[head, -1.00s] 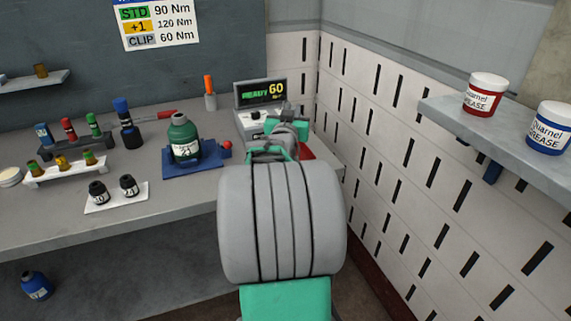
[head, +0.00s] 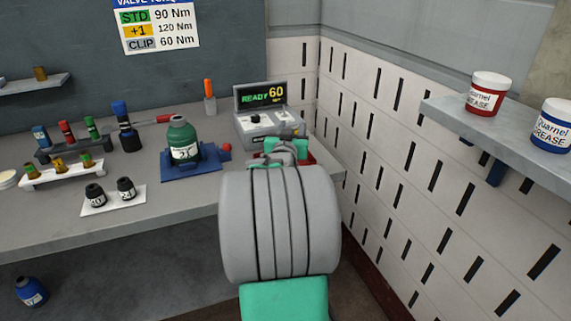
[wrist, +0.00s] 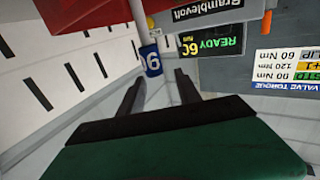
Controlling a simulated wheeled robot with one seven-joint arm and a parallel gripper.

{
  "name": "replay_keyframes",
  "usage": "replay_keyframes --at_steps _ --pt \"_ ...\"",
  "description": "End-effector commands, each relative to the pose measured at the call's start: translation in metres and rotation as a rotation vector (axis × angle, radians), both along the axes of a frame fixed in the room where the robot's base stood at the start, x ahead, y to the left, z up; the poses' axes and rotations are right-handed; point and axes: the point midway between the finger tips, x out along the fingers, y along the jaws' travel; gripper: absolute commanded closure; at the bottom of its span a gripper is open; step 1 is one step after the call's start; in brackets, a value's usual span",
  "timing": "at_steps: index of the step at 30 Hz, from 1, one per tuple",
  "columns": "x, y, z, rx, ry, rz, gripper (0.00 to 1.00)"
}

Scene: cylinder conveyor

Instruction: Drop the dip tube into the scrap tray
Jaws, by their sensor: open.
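My gripper (wrist: 157,78) is open in the wrist view, which is upside down. A thin pale tube (wrist: 137,14) with a blue tag (wrist: 151,60) marked with a white digit, apparently the dip tube, lies beyond the fingertips, its tag end nearest them. I see no finger closed on it. The red scrap tray (wrist: 85,12) is at the top left, beside the tube; whether the tube rests inside it cannot be told. In the head view only the edge of the red tray (head: 309,158) shows, and my arm hides the tube and most of the gripper.
The torque tester (head: 262,96) reads READY 60 behind the tray. A green bottle (head: 183,140) stands on a blue fixture left of my arm. Several small bottles and valves stand further left. A slotted wall and a shelf (head: 520,135) with two grease tubs are right.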

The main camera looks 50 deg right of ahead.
Motion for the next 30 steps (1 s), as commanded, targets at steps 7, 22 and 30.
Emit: replay_keyframes --at_steps 7,22,30 --pt "-0.003 0.006 0.0 -0.001 0.0 0.001 0.6" --pt "-0.038 0.069 0.0 0.0 -0.001 0.001 0.6" --pt "-0.038 0.068 0.0 0.0 0.0 0.0 0.6"
